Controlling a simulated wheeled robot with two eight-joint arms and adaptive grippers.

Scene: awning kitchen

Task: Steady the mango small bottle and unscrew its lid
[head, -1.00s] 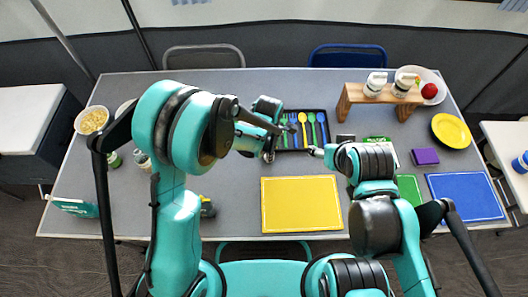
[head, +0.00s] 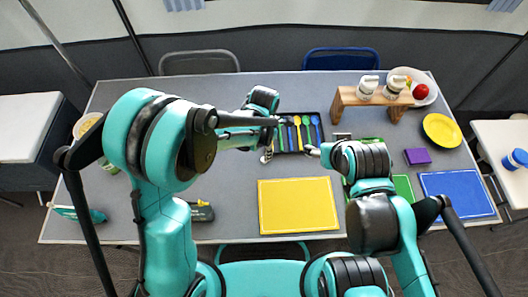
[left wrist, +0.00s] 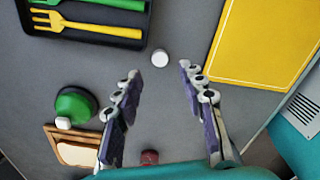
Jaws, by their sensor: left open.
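A small round white lid (left wrist: 160,57) shows from above in the left wrist view, between the black tray and the yellow mat. I take it for the top of the mango small bottle; its body is hidden below it. My left gripper (left wrist: 155,85) is open, and the lid lies just beyond the gap between its fingertips, apart from both. In the head view my left gripper (head: 268,151) is small and partly covered by its own arm, and I cannot single out the bottle there. My right gripper (head: 313,151) is by the tray's lower right corner; its fingers are too small to read.
The black cutlery tray (head: 318,150) and yellow mat (head: 300,206) lie close to the grippers. A green round thing (left wrist: 75,104) and a dark red thing (left wrist: 150,157) stand near the left gripper. A wooden rack (head: 345,102) with white bottles stands back right.

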